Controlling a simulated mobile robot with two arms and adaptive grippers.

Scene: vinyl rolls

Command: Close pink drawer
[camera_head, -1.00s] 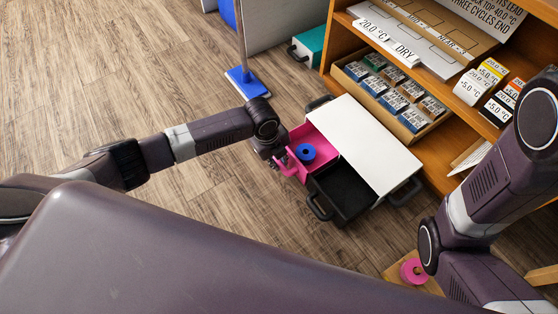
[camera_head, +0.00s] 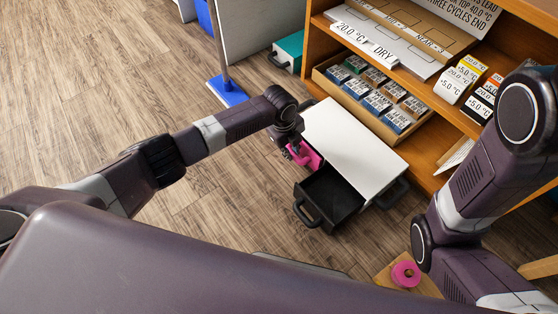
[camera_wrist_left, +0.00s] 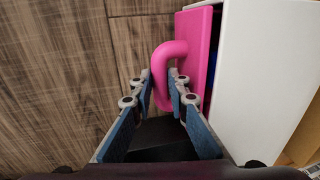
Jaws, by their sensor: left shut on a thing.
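The pink drawer (camera_head: 314,160) sits in the white cabinet (camera_head: 352,140), and in the head view only a little of its pink front shows beside my gripper. In the left wrist view the pink drawer (camera_wrist_left: 199,50) stands out slightly from the white cabinet (camera_wrist_left: 265,80), with a thin dark gap holding a bit of blue. My left gripper (camera_head: 292,149) is at the drawer's front. In the left wrist view its fingers (camera_wrist_left: 163,92) are shut on the pink handle (camera_wrist_left: 165,65). My right gripper is not in view; only my right arm shows.
A black drawer (camera_head: 331,196) stands open next to the pink one. A wooden shelf (camera_head: 440,165) holds a box of small labelled packs (camera_head: 372,99). A pink roll (camera_head: 406,274) lies on a wooden board at lower right. A blue-based stand (camera_head: 228,91) is on the floor.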

